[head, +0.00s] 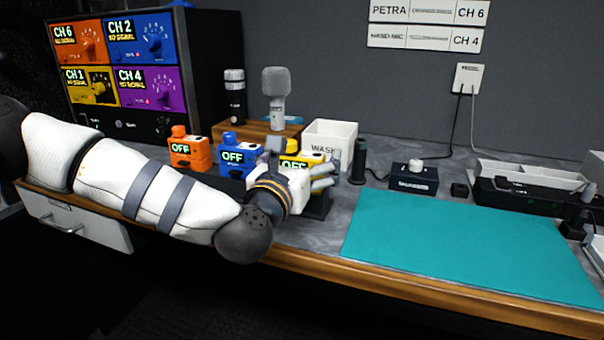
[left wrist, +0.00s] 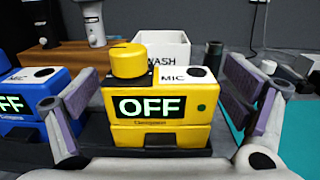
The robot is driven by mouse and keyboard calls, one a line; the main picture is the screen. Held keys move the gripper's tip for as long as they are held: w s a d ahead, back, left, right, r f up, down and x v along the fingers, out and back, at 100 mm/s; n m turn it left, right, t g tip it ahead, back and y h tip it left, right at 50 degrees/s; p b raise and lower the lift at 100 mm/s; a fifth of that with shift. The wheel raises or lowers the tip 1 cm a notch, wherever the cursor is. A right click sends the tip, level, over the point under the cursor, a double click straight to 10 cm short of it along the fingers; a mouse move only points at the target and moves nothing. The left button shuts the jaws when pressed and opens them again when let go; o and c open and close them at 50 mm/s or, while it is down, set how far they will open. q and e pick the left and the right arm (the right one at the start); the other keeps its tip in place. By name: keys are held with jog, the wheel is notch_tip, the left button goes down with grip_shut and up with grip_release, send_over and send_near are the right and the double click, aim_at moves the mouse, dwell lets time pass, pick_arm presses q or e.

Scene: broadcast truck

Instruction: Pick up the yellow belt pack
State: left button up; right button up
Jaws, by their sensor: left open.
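The yellow belt pack (left wrist: 160,110) stands upright in the left wrist view, with a yellow knob, an "OFF" display and a white "MIC" label on top. It sits on a dark base. In the head view the yellow belt pack (head: 301,160) is partly hidden behind my left gripper (head: 300,180). My left gripper (left wrist: 160,125) is open, with one finger on each side of the pack. The right finger stands clear of it; the left finger is close to its left side, and I cannot tell if it touches. My right gripper is not identifiable in these views.
A blue belt pack (head: 238,155) and an orange one (head: 188,150) stand to the left. A white "WASH" box (head: 330,138) and a microphone (head: 276,95) are behind. A dark cylinder (head: 359,160) stands just right of my gripper. The teal mat (head: 460,240) is clear.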

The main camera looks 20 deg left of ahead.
pick_arm(q)
jog(key=c, duration=1.4)
